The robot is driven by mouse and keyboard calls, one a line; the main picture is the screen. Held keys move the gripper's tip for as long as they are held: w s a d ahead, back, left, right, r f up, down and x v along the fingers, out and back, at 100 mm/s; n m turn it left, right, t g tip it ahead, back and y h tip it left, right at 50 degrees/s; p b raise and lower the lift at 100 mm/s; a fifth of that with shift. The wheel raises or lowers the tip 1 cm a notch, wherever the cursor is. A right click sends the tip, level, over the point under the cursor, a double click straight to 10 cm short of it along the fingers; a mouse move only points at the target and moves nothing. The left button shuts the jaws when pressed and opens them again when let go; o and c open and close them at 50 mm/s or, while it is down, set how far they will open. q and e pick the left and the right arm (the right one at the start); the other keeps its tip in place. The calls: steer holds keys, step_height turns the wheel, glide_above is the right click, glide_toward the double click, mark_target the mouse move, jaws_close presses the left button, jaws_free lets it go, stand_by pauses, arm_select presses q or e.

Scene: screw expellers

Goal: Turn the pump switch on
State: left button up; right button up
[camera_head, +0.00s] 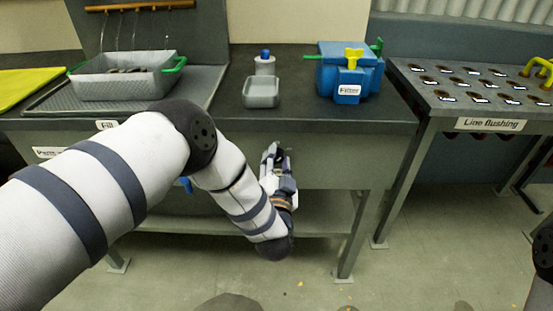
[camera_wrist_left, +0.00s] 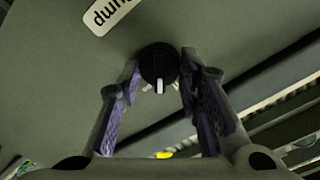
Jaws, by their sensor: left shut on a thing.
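The pump switch (camera_wrist_left: 159,66) is a round black knob with a white pointer, on a grey panel in the left wrist view. A white label (camera_wrist_left: 108,12), partly cut off and reading "ump", is beside it. My left gripper (camera_head: 275,155) is at the front face of the workbench in the head view. Its two purple-padded fingers (camera_wrist_left: 160,78) stand on either side of the knob and are shut on it. The gripper hides the knob in the head view. My right gripper is not in view.
On the workbench (camera_head: 230,118) are a grey basket (camera_head: 110,88) with green handles, a small grey tray (camera_head: 261,93), a blue-capped bottle (camera_head: 265,64) and a blue machine (camera_head: 345,75). A line flushing table (camera_head: 440,108) stands at the right. Open floor lies in front.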

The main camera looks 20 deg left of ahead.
arm_select(q)
steer(key=shift+f+m, duration=0.15)
steer(key=shift+m, duration=1.95)
steer(key=o, duration=1.1)
steer(key=v, duration=1.2)
